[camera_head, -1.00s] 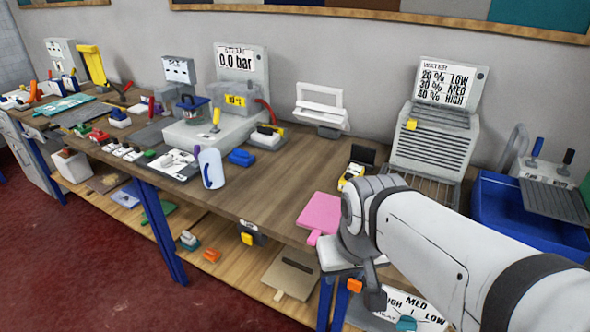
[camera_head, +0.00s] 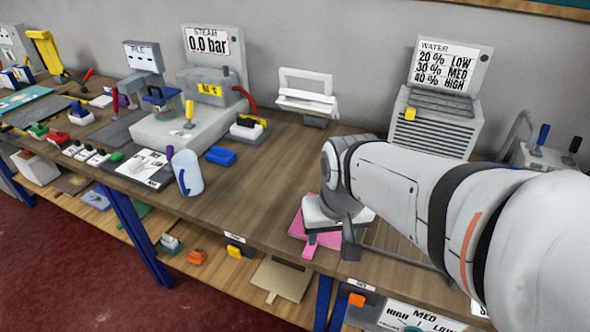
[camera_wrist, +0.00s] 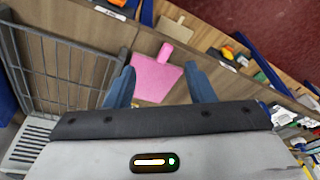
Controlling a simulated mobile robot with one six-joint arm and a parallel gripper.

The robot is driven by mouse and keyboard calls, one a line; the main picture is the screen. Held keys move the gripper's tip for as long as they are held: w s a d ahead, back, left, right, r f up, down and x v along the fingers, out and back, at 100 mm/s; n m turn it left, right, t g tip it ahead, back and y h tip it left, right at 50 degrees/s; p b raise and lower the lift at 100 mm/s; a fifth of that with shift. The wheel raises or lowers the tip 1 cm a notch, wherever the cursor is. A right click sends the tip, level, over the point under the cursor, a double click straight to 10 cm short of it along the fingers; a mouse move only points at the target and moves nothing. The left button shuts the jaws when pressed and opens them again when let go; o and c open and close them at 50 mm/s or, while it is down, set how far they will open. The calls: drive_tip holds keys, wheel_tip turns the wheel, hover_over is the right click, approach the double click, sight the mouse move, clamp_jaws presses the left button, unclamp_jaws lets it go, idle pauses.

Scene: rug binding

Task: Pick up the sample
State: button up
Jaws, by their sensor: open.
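A flat pink piece with a small handle tab, which looks like the sample, lies on the wooden bench top. In the wrist view the pink sample (camera_wrist: 155,78) lies beyond and between my open fingers, its tab (camera_wrist: 166,51) pointing away. My gripper (camera_wrist: 160,84) is empty, with its two blue-grey fingers wide apart. In the head view my wrist and gripper cover much of the pink sample (camera_head: 297,229); its left edge and front tab (camera_head: 310,247) show. The height of my fingers above it is hard to tell.
A wire rack (camera_wrist: 62,75) stands close to my gripper, in front of the grey WATER unit (camera_head: 434,125). A white mug (camera_head: 187,172) and a blue block (camera_head: 221,155) stand to the left. The bench top between mug and sample is clear. A shelf (camera_head: 205,262) below holds loose items.

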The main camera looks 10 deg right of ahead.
drive_tip(key=w+f+m+g+p, duration=0.1)
drive_tip(key=w+f+m+p, duration=0.1)
drive_tip(key=w+f, duration=0.35)
drive_tip(key=m+g+p, duration=0.2)
drive_tip(key=m, duration=0.1)
approach(310, 248)
drive_tip(key=shift+s+a, duration=0.1)
drive_tip(key=shift+a, duration=0.15)
drive_tip(key=shift+f+m, duration=0.4)
drive_tip(key=shift+f, duration=0.25)
drive_tip(key=shift+s+d+f+p, duration=0.1)
drive_tip(key=shift+f+p, duration=0.4)
drive_tip(key=shift+f, duration=1.3)
drive_tip(key=shift+d+f+p, duration=0.1)
drive_tip(key=shift+f+p, duration=0.35)
drive_tip(key=shift+f, duration=1.4)
drive_tip(key=shift+c, duration=0.2)
clamp_jaws()
